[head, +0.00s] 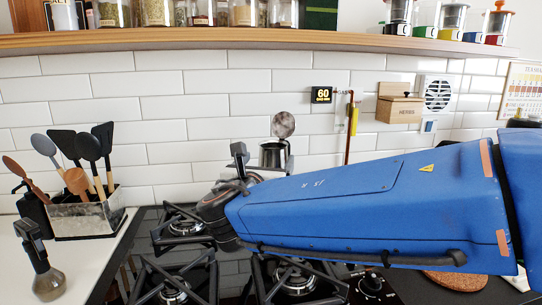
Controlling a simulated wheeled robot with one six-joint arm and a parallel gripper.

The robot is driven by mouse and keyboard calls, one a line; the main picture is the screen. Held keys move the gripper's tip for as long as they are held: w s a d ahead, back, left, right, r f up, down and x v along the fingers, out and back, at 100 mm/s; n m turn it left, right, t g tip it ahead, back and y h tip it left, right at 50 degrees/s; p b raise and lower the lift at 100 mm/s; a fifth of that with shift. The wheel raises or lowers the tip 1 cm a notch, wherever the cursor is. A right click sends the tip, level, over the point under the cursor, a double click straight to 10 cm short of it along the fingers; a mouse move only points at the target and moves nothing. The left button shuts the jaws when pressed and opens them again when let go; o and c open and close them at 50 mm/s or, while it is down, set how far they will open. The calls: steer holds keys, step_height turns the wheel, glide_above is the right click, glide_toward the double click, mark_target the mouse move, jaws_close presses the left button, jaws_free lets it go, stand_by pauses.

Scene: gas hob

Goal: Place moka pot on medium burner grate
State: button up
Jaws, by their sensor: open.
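A shiny metal pot, seemingly the moka pot (273,154), stands at the back of the hob near the tiled wall, with a round lid raised above it. Its lower part is hidden behind my arm. My gripper (241,166) shows only in part past my wrist, just left of the pot; it is open. I cannot tell whether it touches the pot. Black burner grates show at the back left (181,225), front left (172,284) and front right (298,279). I cannot tell which is the medium one.
A wooden shelf (250,39) with jars runs above. A control knob (371,284) and a cork mat (455,280) lie below my arm.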

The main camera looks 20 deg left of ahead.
steer(key=shift+s+d, duration=0.15)
steer(key=shift+s, duration=0.85)
steer(key=shift+s+d, duration=0.15)
steer(key=shift+s, duration=0.8)
